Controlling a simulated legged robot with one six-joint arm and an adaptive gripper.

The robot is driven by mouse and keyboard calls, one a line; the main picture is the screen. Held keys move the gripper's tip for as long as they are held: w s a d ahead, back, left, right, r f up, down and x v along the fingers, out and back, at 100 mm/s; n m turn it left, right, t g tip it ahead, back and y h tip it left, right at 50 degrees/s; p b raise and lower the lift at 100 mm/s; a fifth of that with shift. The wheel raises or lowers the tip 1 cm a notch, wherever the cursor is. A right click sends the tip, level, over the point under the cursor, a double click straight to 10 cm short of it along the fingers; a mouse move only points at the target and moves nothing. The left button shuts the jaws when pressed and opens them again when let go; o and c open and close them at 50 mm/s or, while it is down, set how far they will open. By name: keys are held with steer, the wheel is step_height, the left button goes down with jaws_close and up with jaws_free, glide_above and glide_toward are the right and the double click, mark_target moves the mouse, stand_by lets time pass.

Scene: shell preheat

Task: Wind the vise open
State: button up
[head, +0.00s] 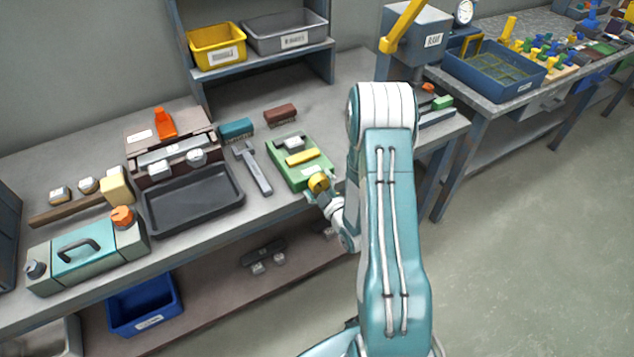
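What looks like the vise is a low green fixture (285,173) on the workbench, left of my arm. A yellow bar (302,157) lies across its top, and a pale grey block (288,143) sits behind the bar. A round yellow knob (318,182) is at its front, near the bench edge. My gripper (318,194) is at this knob, reaching in from the right and front. The fingers are small and partly hidden, so I cannot tell whether they are closed on the knob or only beside it.
A wrench-like grey tool (253,168) and a black tray (193,198) lie left of the fixture. Teal (236,128) and brown (280,115) blocks stand behind. A shelf with a yellow bin (217,46) is at the back. Open floor (510,260) lies to the right.

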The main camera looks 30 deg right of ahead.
steer(key=shift+s, duration=0.15)
steer(key=s, duration=1.1)
steer(key=shift+s+d, duration=0.25)
steer(key=shift+s, duration=0.1)
